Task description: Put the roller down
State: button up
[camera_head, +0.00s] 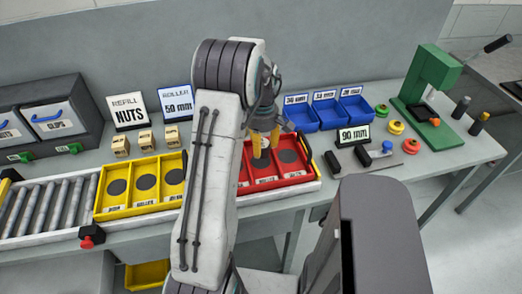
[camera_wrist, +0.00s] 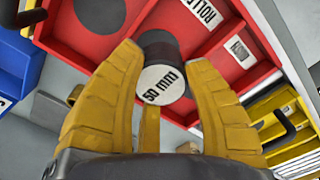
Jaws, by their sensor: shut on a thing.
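My gripper (camera_head: 265,146) is over the middle part of the red tray (camera_head: 310,174). In the wrist view its yellow fingers (camera_wrist: 163,62) are shut on the roller (camera_wrist: 162,86), one on each side. The roller has a dark body and a white end face marked "50 mm", turned towards the wrist camera. It overlaps the red tray (camera_wrist: 218,52) beside a label reading "ROLL…". I cannot tell whether the roller touches the tray floor.
A yellow tray (camera_head: 143,209) with dark discs lies left of the red one, on a roller conveyor (camera_head: 45,208). Blue bins (camera_head: 325,115), a "90 mm" sign (camera_head: 352,135) and a green press (camera_head: 432,90) stand to the right. Wooden blocks (camera_head: 145,139) stand behind the yellow tray.

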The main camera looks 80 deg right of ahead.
jog(key=shift+w+d+f, duration=0.15)
jog(key=shift+d+f, duration=0.05)
jog(key=shift+d, duration=0.05)
jog(key=shift+f+p, duration=0.45)
jog(key=shift+f, duration=1.55)
jog(key=shift+f, duration=0.1)
jog(key=o, duration=1.2)
